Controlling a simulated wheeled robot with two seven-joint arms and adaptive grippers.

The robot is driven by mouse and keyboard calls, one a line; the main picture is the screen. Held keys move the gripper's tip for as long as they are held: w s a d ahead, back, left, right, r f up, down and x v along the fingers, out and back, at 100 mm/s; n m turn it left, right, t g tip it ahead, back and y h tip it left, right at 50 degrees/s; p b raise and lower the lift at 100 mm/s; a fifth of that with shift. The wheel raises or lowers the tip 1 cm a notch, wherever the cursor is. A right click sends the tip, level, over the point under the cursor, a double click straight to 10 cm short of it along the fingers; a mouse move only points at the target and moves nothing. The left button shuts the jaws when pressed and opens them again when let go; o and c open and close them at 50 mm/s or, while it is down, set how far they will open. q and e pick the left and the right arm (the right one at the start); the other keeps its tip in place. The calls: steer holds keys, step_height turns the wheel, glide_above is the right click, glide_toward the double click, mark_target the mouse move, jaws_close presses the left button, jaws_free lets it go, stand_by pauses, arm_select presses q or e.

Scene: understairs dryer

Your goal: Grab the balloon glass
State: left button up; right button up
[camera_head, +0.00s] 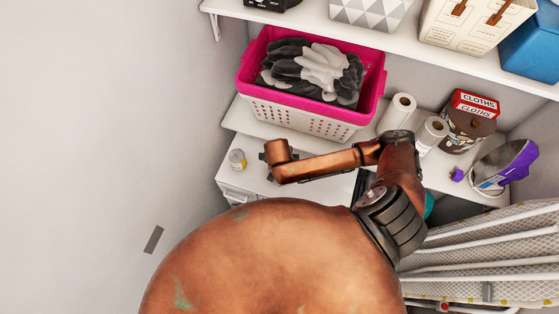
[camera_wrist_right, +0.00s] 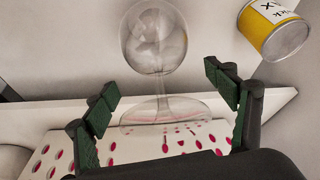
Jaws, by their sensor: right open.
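The balloon glass (camera_wrist_right: 155,40) is clear and see-through in the right wrist view. Its round bowl is at the top centre, and its thin stem runs down to a wide foot. My right gripper (camera_wrist_right: 160,80) is open, with one dark green-padded finger on each side. The stem and foot appear in the gap between the fingers, with no finger seen touching them. In the head view my copper-coloured right arm reaches over the counter. The glass cannot be made out there, and the right fingers are not clear. My left gripper is not in view.
A pink-rimmed laundry basket (camera_head: 253,92) holding dark and light cloth stands behind the arm. Paper rolls (camera_head: 397,112) and a cloths box (camera_head: 468,122) stand right.

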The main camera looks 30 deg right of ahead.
steer(key=shift+x, duration=1.9)
steer(key=shift+a, duration=0.15)
steer(key=shift+s, duration=0.1)
steer(key=shift+c, duration=0.6)
steer(key=c, duration=1.1)
